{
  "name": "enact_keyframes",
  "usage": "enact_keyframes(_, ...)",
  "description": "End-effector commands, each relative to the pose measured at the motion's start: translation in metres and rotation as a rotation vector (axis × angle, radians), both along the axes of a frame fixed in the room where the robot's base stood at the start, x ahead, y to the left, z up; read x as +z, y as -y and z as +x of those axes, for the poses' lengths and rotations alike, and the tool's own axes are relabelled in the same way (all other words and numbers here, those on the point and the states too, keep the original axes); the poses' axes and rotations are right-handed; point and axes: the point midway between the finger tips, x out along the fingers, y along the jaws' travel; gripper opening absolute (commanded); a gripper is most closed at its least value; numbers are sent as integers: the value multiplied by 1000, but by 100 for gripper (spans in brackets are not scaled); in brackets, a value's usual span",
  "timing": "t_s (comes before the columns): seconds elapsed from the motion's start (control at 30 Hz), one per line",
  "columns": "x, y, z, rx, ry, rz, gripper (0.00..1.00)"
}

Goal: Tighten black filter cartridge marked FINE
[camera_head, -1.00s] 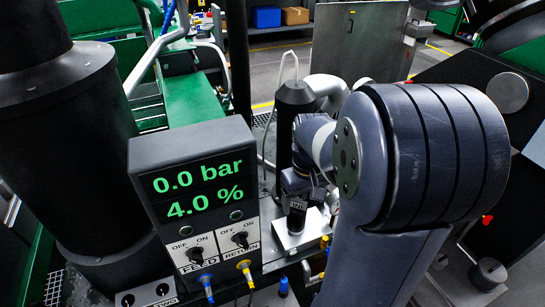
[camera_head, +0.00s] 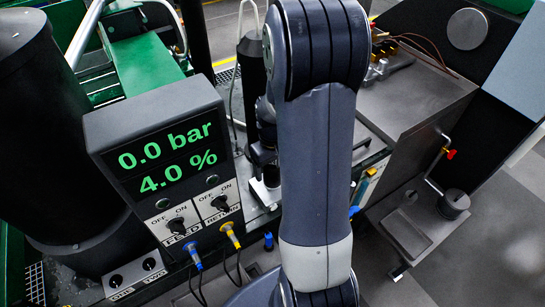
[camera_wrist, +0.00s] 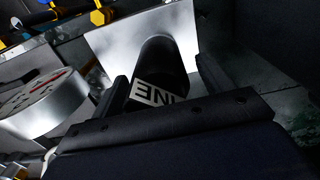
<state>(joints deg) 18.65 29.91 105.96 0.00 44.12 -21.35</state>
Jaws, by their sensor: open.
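The black filter cartridge (camera_wrist: 163,62) stands in the wrist view as a dark cylinder with a white label, of which "INE" shows. My gripper (camera_wrist: 161,78) is open, with one finger on each side of the cartridge. I cannot tell whether either finger touches it. The cartridge's lower end meets a bright metal block (camera_wrist: 112,47). In the head view, my arm hides much of the gripper and the cartridge, and the bright block (camera_head: 262,192) shows just left of the arm.
A display box (camera_head: 160,150) reads 0.0 bar and 4.0 %, with FEED and RETURN switches below, close left of the work spot. A round silver part (camera_wrist: 42,103) lies left of the gripper. A grey cabinet (camera_head: 415,100) stands right of my arm.

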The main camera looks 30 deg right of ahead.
Motion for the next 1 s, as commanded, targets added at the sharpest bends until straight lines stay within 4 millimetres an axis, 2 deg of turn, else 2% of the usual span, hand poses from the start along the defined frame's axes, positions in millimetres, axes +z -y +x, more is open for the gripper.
enact_keyframes(0.37, -5, 0, 0, 0, 0, 0, 75)
enact_keyframes(1.0, -5, 0, 0, 0, 0, 0, 22)
